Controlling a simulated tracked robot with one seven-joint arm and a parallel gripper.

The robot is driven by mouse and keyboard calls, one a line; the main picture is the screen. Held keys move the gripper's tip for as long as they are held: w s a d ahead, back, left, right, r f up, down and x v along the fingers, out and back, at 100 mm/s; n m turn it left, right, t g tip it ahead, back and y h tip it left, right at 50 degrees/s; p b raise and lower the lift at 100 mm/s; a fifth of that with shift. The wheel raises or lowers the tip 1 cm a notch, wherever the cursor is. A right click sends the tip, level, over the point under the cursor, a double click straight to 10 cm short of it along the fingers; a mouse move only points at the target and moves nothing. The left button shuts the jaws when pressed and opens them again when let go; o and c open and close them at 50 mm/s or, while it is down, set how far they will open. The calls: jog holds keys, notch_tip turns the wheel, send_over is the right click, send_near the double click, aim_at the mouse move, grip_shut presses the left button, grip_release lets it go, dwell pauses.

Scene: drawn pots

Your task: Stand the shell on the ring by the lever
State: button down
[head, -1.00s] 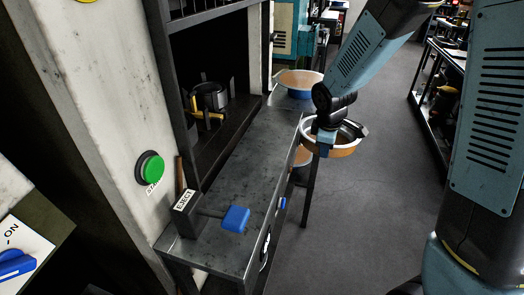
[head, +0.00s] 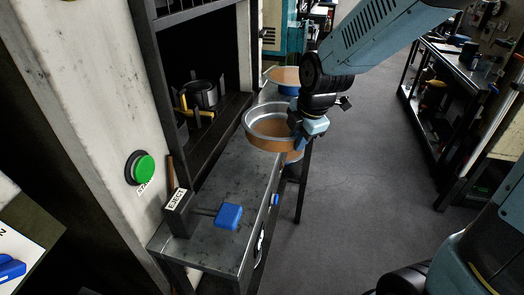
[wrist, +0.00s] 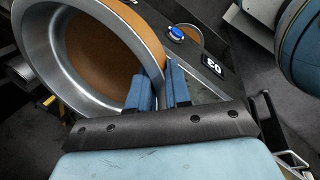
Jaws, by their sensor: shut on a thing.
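The shell (head: 270,143) is a round pan with a silvery rim and an orange-brown body. My gripper (head: 308,127) is shut on the right side of its wall and holds it, open side up, above the bench's far right edge. In the wrist view the shell (wrist: 38,60) fills the upper left, its wall between the two blue fingers of my gripper (wrist: 160,88). The lever (head: 229,215), with a blue handle, stands beside a block marked EJECT at the near end of the bench. A dark ring-like fixture (head: 203,92) with yellow parts sits inside the machine bay; I cannot tell whether it is the ring.
The grey metal bench (head: 222,181) is bare between the lever and the shell. A green button (head: 140,168) is on the pale machine wall at left. Another pan (head: 284,76), blue below, stands behind. Open floor (head: 365,170) lies to the right, with a dark rack beyond.

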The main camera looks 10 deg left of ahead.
aim_at(279, 136)
jog(key=w+a+f, duration=0.2)
jog(key=w+a, duration=0.1)
jog(key=w+a+f, duration=0.1)
jog(key=a, duration=0.1)
jog(key=shift+w+a, duration=0.1)
jog(key=shift+w, duration=0.25)
jog(key=w+a+f, duration=0.2)
jog(key=f, duration=0.1)
jog(key=w+a+f, duration=0.1)
jog(key=f, duration=0.1)
jog(key=shift+w+a+f, duration=0.1)
jog(key=shift+a+f, duration=0.05)
jog(key=shift+f, duration=0.05)
jog(key=shift+w+a+f, duration=0.25)
jog(key=shift+a+f, duration=0.05)
jog(key=shift+f, duration=0.25)
notch_tip(279, 136, down, 3)
jog(key=shift+r, duration=0.1)
jog(key=c, duration=1.1)
grip_release()
jog(key=shift+d, duration=0.1)
jog(key=shift+r, duration=0.1)
